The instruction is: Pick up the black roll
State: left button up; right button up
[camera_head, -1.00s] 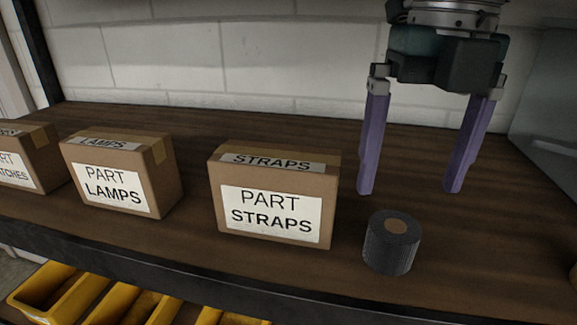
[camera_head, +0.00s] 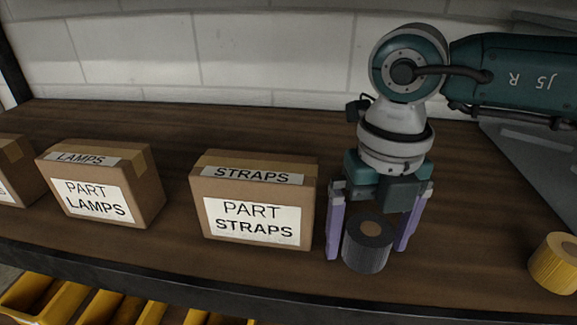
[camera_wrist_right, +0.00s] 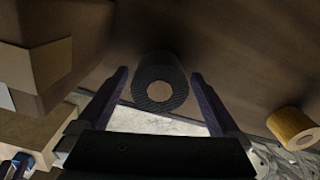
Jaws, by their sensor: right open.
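The black roll (camera_head: 366,248) stands upright on the brown shelf, right of the straps box, with a tan core on top. My right gripper (camera_head: 364,252) is lowered over it, its two purple fingers open, one on each side of the roll. In the right wrist view the black roll (camera_wrist_right: 160,82) shows between and just beyond the open fingertips (camera_wrist_right: 158,76), with a gap on both sides. My left gripper is not in view.
The cardboard straps box (camera_head: 252,200) stands close to the left finger. A lamps box (camera_head: 100,185) is further left. A yellow roll (camera_head: 556,262) stands at the right. Yellow bins (camera_head: 95,305) sit below the shelf's front edge. A white block wall is behind.

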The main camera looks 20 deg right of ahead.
jog(key=c, duration=1.4)
jog(key=shift+r, duration=0.1)
